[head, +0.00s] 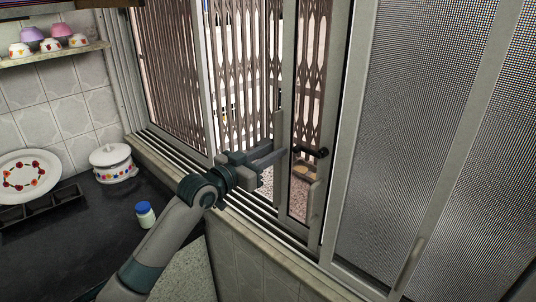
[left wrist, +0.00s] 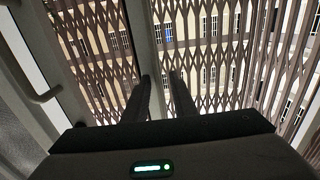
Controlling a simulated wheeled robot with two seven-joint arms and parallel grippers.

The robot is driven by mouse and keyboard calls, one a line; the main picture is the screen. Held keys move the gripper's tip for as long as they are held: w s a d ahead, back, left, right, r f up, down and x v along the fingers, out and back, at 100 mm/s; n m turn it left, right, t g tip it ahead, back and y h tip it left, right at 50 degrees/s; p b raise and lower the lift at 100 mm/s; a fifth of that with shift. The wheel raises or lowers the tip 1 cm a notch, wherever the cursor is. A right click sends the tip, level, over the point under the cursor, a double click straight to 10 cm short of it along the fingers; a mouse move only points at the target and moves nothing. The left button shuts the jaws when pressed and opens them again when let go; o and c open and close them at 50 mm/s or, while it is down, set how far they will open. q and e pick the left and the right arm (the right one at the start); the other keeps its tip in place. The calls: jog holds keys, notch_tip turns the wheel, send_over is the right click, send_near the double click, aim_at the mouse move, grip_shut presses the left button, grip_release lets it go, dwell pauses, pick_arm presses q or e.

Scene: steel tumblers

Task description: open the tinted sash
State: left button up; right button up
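The tinted sash (head: 309,100) is a narrow brownish pane in a grey frame, right of the middle of the window in the head view. A dark lever (head: 310,152) sits across it. My left gripper (head: 270,168) is at the window opening, just left of the sash's near-side frame edge. A curved handle (left wrist: 42,96) shows at the left there. Contact with the frame is not clear. My right gripper is not in view.
Mesh screens (head: 405,130) fill the right side of the window. A folding lattice (head: 170,70) stands outside. On the dark counter (head: 90,240) are a plate (head: 27,172), a lidded pot (head: 113,163) and a blue-capped jar (head: 145,214). A shelf (head: 60,53) holds bowls.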

pick_arm(q)
jog(key=b+v, duration=0.5)
jog(key=v, duration=1.2)
jog(key=shift+a+b, duration=0.2)
jog(key=shift+b, duration=0.2)
jog(key=shift+s, duration=0.15)
